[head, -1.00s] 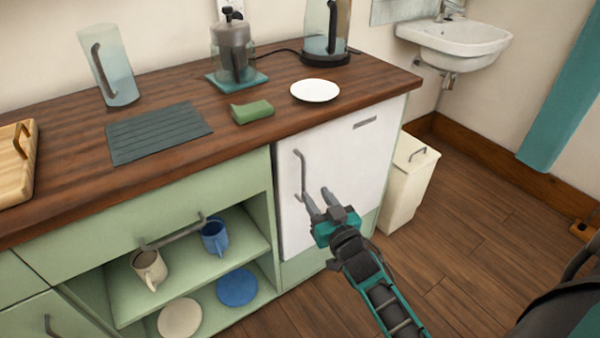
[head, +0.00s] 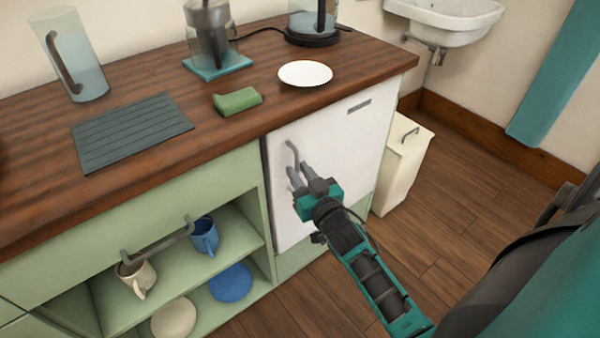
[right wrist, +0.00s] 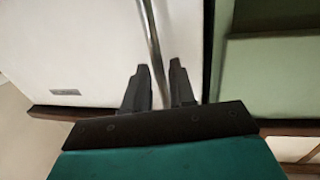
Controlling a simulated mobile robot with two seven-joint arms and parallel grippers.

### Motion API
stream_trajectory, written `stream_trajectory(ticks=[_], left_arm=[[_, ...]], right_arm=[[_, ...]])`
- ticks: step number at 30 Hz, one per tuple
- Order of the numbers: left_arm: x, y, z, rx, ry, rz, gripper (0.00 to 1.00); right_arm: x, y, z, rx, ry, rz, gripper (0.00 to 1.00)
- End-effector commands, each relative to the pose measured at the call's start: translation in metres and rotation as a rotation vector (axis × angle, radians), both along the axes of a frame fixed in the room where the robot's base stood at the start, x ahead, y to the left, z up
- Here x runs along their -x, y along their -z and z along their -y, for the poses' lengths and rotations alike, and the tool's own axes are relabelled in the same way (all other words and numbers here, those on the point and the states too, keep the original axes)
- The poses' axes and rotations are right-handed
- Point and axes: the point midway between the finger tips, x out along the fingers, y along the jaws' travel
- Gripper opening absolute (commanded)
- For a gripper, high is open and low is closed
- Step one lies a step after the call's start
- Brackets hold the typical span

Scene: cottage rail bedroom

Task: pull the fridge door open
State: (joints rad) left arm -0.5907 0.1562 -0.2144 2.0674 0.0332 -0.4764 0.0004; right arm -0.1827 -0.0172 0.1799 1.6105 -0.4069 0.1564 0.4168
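The white fridge door (head: 345,155) is under the right end of the counter and looks shut, flush with the cabinet front. Its slim vertical handle (head: 292,152) is near the door's left edge; the lower part is hidden by my right gripper. My right gripper (head: 298,171) is in front of the handle with its fingers apart. In the right wrist view, the handle (right wrist: 152,35) runs between the two open fingers (right wrist: 160,84), with some gap showing around it. Whether a finger touches it I cannot tell. My left gripper is not in view.
The wooden counter (head: 150,200) carries a green sponge (head: 238,100), a white plate (head: 305,74) and glass jugs. Open shelves with mugs (head: 205,235) lie left of the fridge. A white bin (head: 403,165) stands right of it. The floor (head: 470,230) in front is clear.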

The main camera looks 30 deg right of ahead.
Motion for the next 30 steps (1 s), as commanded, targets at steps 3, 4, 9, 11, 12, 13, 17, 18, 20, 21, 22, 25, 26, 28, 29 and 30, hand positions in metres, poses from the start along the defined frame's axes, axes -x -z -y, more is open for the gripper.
stream_trajectory(ticks=[3,4,9,11,12,13,17,18,20,21,22,25,26,28,29,30], left_arm=[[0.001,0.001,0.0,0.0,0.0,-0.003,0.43],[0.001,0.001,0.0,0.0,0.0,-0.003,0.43],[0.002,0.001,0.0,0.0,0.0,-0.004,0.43],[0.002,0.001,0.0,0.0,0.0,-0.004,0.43],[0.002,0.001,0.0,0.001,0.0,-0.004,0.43],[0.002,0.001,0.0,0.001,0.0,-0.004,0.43],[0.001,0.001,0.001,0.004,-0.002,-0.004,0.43],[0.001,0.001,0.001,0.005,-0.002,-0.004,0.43],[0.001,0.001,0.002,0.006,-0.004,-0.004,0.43],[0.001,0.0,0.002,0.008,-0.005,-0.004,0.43],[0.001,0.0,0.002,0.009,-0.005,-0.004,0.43],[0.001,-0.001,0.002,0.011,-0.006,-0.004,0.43],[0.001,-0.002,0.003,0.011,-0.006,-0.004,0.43],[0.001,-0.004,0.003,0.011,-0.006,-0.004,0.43],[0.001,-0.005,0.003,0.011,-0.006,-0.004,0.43],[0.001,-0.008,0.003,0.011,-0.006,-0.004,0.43]], right_arm=[[0.0,0.0,0.0,0.0,0.0,0.0,0.13],[0.0,0.0,0.0,0.0,0.0,0.0,0.1],[0.0,0.0,0.0,0.0,0.0,0.0,0.0],[0.0,0.0,0.0,0.0,0.0,0.0,0.0],[0.0,0.0,0.0,0.0,0.0,0.0,0.0],[0.0,0.0,0.0,0.0,0.0,0.0,0.0],[0.0,0.0,0.0,0.0,0.0,0.001,0.0],[0.0,0.0,0.0,0.0,0.0,0.001,0.0],[0.0,0.0,0.0,0.0,0.0,0.001,0.0],[0.0,0.0,0.0,0.0,0.0,0.001,0.0],[0.0,0.0,0.0,0.0,-0.001,0.001,0.0],[0.002,-0.001,0.001,0.002,-0.006,0.001,0.0],[0.003,-0.001,0.001,0.002,-0.009,0.0,0.0],[0.008,-0.001,0.003,0.004,-0.021,-0.001,0.0],[0.011,-0.001,0.003,0.004,-0.028,-0.002,0.0],[0.015,-0.002,0.005,0.006,-0.039,-0.003,0.0]])
